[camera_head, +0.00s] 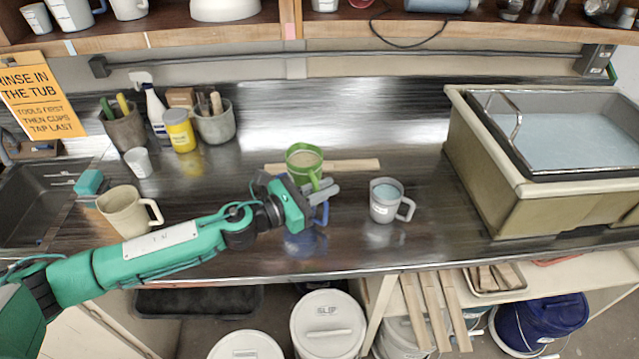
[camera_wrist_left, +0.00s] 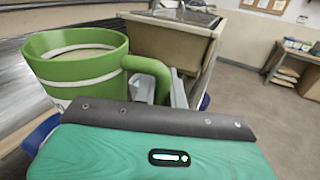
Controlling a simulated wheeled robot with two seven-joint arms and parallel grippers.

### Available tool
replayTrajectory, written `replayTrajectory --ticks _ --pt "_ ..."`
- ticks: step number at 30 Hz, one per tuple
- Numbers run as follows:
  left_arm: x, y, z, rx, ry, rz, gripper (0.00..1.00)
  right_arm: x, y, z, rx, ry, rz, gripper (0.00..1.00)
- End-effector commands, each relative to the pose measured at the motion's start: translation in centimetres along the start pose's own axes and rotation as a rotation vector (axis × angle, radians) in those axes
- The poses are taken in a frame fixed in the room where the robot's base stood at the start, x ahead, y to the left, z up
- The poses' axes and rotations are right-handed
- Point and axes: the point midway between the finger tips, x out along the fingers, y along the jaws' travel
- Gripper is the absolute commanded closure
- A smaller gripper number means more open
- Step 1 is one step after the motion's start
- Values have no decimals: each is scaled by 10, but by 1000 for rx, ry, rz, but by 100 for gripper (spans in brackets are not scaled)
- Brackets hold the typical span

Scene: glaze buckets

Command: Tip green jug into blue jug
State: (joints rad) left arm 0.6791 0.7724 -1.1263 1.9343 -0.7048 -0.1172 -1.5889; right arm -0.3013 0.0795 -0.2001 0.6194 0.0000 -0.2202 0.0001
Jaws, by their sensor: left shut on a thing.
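The green jug (camera_head: 304,162) is near the middle of the head view, with pale tan contents showing inside. My left gripper (camera_head: 322,189) is shut on its handle, which also shows in the left wrist view (camera_wrist_left: 150,75) beside the jug's body (camera_wrist_left: 80,68). The green jug looks about upright. The blue jug (camera_head: 309,240) is on the counter on the near side of the green jug, mostly hidden under my left gripper. Small blue parts of it show in the wrist view (camera_wrist_left: 38,134). Its inside is hidden. My right gripper is not in view.
A grey mug (camera_head: 383,208) with bluish contents stands right of the blue jug. A beige jug (camera_head: 124,213) stands at left. A wooden strip (camera_head: 352,165) lies behind. A large tub (camera_head: 500,205) is at right. The back middle counter is clear.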

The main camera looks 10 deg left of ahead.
Motion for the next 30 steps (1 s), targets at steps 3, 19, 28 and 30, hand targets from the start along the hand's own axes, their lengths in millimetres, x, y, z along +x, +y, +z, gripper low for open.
replayTrajectory --ticks 3,19,28,30 --pt "0 0 -10 2 -2 1 100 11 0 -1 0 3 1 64" --pt "0 -3 -23 -47 7 1 100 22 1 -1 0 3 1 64" --pt "-1 -6 -11 -170 32 -1 100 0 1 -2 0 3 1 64" --pt "-1 -6 -8 -203 39 -2 100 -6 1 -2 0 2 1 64"
